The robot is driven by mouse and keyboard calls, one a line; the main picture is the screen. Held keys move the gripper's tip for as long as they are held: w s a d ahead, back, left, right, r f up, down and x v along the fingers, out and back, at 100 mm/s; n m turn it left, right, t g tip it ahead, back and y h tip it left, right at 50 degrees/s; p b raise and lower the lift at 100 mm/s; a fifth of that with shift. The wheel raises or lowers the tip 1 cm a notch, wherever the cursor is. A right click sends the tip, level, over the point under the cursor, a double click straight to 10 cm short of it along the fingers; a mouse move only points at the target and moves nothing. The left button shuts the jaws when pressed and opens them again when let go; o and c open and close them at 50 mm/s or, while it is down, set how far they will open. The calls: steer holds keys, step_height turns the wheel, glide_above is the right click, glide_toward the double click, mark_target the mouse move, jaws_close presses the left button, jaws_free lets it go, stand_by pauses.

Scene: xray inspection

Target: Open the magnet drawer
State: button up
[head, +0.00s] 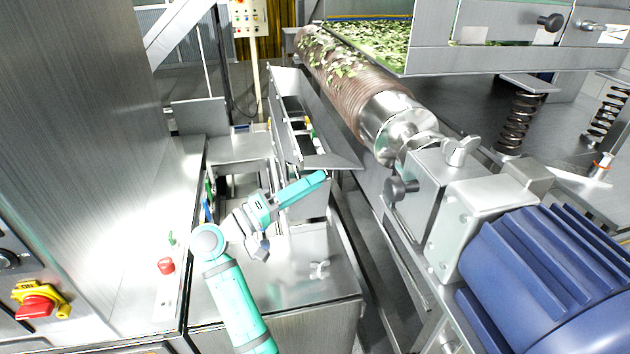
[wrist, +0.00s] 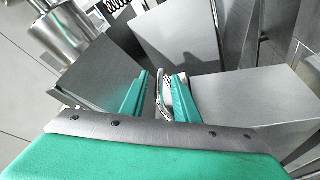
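My teal gripper (head: 308,186) is at the middle of the head view, over the steel housing, with its fingers pointing right. In the wrist view its two fingers (wrist: 160,97) stand apart, so it is open. A curved, shiny metal handle (wrist: 163,100) shows between the fingers, nearer the right one. A gap shows beside the left finger; I cannot tell whether the right finger touches the handle. I cannot make out clearly which panel the handle belongs to, and the drawer front is not plain in the head view.
A ribbed roller (head: 345,75) with leaves runs along the right. A blue motor (head: 555,275) stands at front right. A steel cabinet (head: 80,130) with a red switch (head: 35,305) fills the left. A silver knob (head: 319,269) sits on the housing top (head: 285,285).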

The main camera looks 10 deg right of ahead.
steer(key=shift+w+d+r, duration=0.1)
steer(key=shift+d, duration=0.15)
steer(key=shift+w+r, duration=0.1)
jaws_close()
